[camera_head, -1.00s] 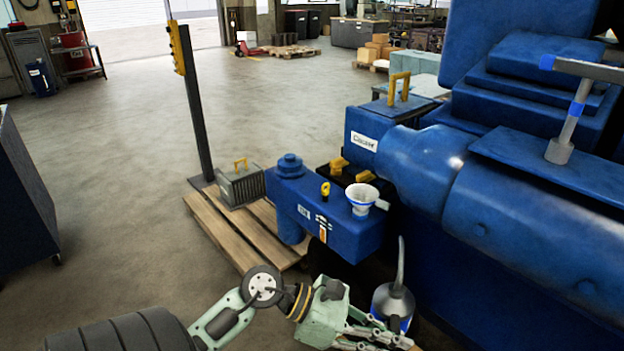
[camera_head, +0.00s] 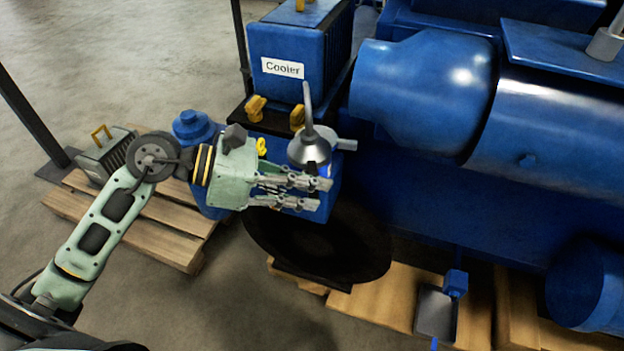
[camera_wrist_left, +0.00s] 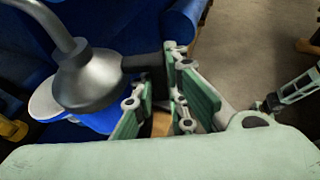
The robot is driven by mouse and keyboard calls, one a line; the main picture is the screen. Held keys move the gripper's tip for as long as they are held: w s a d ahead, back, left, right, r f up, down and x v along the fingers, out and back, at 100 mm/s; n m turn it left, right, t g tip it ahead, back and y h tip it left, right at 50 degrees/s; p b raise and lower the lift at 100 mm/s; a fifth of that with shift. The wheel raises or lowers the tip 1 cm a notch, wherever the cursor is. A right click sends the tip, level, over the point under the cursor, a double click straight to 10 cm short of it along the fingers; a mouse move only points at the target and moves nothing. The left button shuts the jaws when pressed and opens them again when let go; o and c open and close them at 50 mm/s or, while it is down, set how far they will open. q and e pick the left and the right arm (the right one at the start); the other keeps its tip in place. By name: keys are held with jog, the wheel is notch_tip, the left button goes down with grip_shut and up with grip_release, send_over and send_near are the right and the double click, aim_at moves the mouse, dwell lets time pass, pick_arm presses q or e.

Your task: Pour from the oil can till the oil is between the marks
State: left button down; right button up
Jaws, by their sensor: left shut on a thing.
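The oil can (camera_head: 309,150), with a grey cone top and a thin upward spout, is held over the blue tank (camera_head: 327,190) beside the engine. My left gripper (camera_head: 322,192) is shut on its dark handle, seen between the fingers in the left wrist view (camera_wrist_left: 143,63). The can (camera_wrist_left: 88,82) looks close to upright, its spout rising to the upper left. The white funnel is mostly hidden behind the can; a pale rim (camera_wrist_left: 42,101) that looks like it shows below the can. The gripper covers the tank's front, so no marks or oil level show. My right gripper is out of view.
The cooler (camera_head: 300,70) stands behind the tank, with yellow knobs (camera_head: 256,108) near its foot. The engine's blue housing (camera_head: 430,95) is close on the right. A yellow-handled piece (camera_head: 262,146) sits near the gripper. Pallets (camera_head: 165,225) lie below; floor is clear at left.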

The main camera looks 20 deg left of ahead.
pick_arm(q)
jog(key=shift+w+d+r+m+b, duration=0.1)
jog(key=shift+d+r+m+b, duration=0.2)
jog(key=shift+d+r+b, duration=0.3)
jog(key=shift+d+r, duration=0.1)
jog(key=shift+r, duration=0.15)
jog(key=shift+w+r+g+b, duration=0.2)
jog(key=shift+g+b, duration=0.1)
jog(key=shift+s+d+f+h+p, duration=0.1)
jog(key=shift+s+f+h+p, duration=0.15)
jog(key=shift+s+h+p, duration=0.05)
jog(key=shift+s+f+n+g+p, duration=0.15)
jog(key=shift+s+f+n+g, duration=0.1)
jog(key=shift+f, duration=0.2)
jog(key=shift+s+f+n+g+p, duration=0.15)
jog(key=shift+f+n, duration=0.1)
jog(key=shift+f, duration=0.15)
jog(key=shift+d, duration=0.1)
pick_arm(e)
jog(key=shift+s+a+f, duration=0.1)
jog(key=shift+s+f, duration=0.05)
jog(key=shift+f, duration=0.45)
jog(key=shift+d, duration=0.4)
